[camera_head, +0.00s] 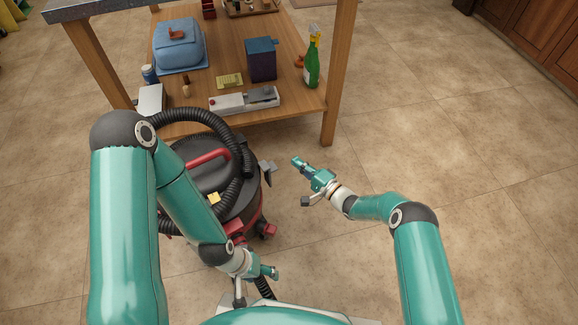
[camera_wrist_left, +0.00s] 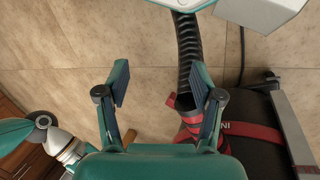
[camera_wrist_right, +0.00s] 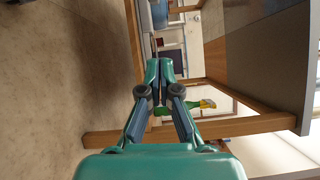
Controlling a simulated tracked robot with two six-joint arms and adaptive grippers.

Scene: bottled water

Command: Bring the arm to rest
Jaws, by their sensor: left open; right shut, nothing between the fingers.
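My left arm reaches in from the left, and its gripper (camera_head: 268,272) hangs low in front of the vacuum cleaner (camera_head: 211,185). In the left wrist view that gripper (camera_wrist_left: 163,85) has its two fingers spread apart with nothing held between them. The vacuum's black hose (camera_wrist_left: 190,55) and red parts lie beyond the right finger. My right arm comes in from the lower right, and its gripper (camera_head: 297,162) points toward the table. In the right wrist view the gripper (camera_wrist_right: 160,68) has its fingers together and empty.
A wooden table (camera_head: 333,75) stands ahead, its lower shelf holding a green bottle (camera_head: 312,62), a dark blue box (camera_head: 262,60) and a blue covered container (camera_head: 179,46). The vacuum crowds the left arm. Tiled floor (camera_head: 450,150) to the right is clear.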

